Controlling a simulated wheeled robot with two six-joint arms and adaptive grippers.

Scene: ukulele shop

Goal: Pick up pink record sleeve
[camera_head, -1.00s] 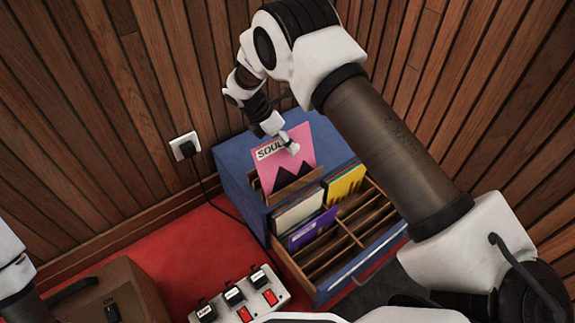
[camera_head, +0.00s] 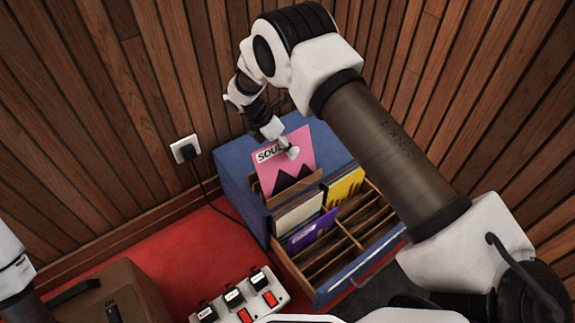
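The pink record sleeve (camera_head: 296,172) stands upright and slightly tilted in the back left slot of the blue record crate (camera_head: 234,165). It has a white "SOUL" label and a dark zigzag along its lower part. My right gripper (camera_head: 291,153) comes from above and behind and overlaps the sleeve's upper part. The fingers are small, so I cannot tell whether they are open or shut on the sleeve. Only a piece of my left arm shows at the left edge; its gripper is out of view.
White, purple (camera_head: 311,231) and yellow (camera_head: 344,187) sleeves stand in nearby slots; several slots at right are empty. A power strip (camera_head: 240,303) and a brown box (camera_head: 115,285) lie in front on the red floor. Wood-slat walls close in behind, with a wall socket (camera_head: 186,148).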

